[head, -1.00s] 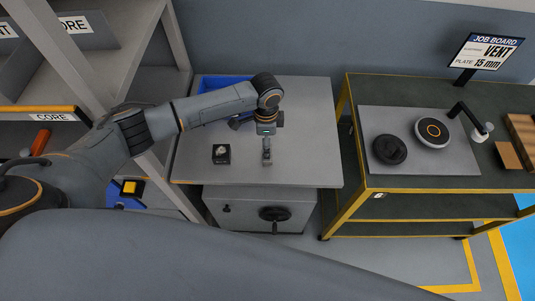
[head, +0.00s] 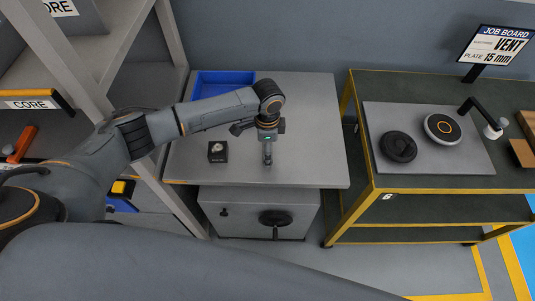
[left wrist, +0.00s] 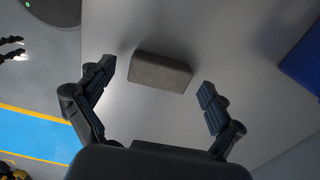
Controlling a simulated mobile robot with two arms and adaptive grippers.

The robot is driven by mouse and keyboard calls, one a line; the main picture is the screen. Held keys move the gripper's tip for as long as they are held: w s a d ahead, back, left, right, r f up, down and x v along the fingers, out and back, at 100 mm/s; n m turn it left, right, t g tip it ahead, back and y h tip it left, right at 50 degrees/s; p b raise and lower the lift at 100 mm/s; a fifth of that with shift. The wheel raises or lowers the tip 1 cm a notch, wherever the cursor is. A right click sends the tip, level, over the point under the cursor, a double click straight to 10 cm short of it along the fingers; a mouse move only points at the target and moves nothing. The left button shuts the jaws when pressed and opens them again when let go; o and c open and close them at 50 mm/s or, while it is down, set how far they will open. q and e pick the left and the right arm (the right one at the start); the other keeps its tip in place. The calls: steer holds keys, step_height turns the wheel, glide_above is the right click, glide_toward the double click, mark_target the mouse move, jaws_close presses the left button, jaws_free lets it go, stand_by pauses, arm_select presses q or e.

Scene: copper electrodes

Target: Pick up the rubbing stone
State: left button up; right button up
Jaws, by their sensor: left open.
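The rubbing stone, a plain grey-brown rectangular block (left wrist: 160,73), lies on the pale grey bench top in the left wrist view. My left gripper (left wrist: 157,79) is open and empty there, with one finger to each side of the stone and clear room between. The stone shows just ahead of the fingers, slightly tilted in the picture. In the head view my left gripper (head: 267,156) points down over the middle of the grey bench (head: 310,125); I cannot make out the stone there. My right gripper is not in view.
A blue bin (head: 212,84) stands at the bench's back left. A small black box with a pale round item (head: 217,151) sits left of the gripper. To the right, a green-topped cart (head: 440,88) holds a grey plate with dark and pale discs. Shelving (head: 112,80) borders the left.

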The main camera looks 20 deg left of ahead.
arm_select(q)
steer(key=c, duration=1.3)
steer(key=shift+w+r, duration=0.1)
steer(key=shift+r, duration=0.35)
step_height(320, 180, up, 2)
steer(key=shift+d+r+b, duration=0.1)
steer(key=shift+r+b, duration=0.15)
steer(key=shift+b, duration=0.15)
steer(key=shift+s+d+r+b, duration=0.7)
steer(key=shift+d+r, duration=0.9)
steer(key=shift+d, duration=0.65)
steer(key=shift+s+d+r+b, duration=0.45)
steer(key=shift+d+r+b, duration=0.3)
steer(key=shift+d+r, duration=1.2)
steer(key=shift+s+d+r+b, duration=0.7)
steer(key=shift+d+r, duration=0.6)
steer(key=shift+d, duration=1.2)
steer(key=shift+w, duration=0.1)
